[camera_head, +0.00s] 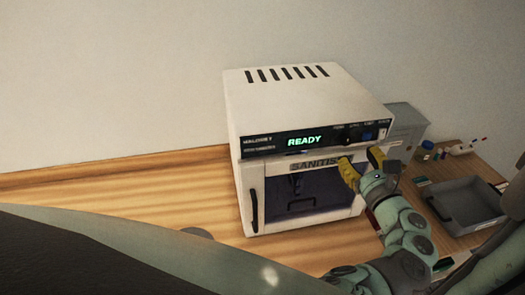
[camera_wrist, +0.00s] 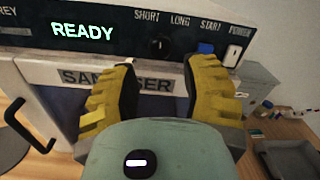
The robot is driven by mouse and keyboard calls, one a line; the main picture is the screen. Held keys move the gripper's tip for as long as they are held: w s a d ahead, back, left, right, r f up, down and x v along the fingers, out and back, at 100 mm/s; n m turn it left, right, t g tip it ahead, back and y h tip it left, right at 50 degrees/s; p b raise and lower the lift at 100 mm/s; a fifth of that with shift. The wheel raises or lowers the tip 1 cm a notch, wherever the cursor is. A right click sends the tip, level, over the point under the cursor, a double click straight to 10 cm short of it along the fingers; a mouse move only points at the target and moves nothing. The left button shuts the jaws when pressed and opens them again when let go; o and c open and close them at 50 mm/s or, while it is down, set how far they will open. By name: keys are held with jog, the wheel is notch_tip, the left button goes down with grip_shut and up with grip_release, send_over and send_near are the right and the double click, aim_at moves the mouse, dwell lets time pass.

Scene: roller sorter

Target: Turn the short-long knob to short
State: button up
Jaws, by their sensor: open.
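The short-long knob (camera_wrist: 160,45) is a small dark round knob on the sanitiser's dark control panel, below the SHORT and LONG labels in the wrist view. Which way it points is too small to tell. In the head view the panel (camera_head: 268,143) runs along the top front of the white sanitiser (camera_head: 300,103). My gripper (camera_wrist: 163,62) has two yellow fingers spread apart with nothing between them. The knob shows between and just above the fingertips, apart from them. In the head view my gripper (camera_head: 362,160) is in front of the panel's right part.
A blue button (camera_wrist: 206,48) and a white power switch (camera_wrist: 232,55) sit right of the knob. The green READY display (camera_head: 304,141) is lit. The door handle (camera_head: 254,211) is at the lower left. A grey tray (camera_head: 468,203) stands to the right.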

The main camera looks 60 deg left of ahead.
jog(key=shift+v, duration=2.9)
jog(key=shift+w, duration=0.1)
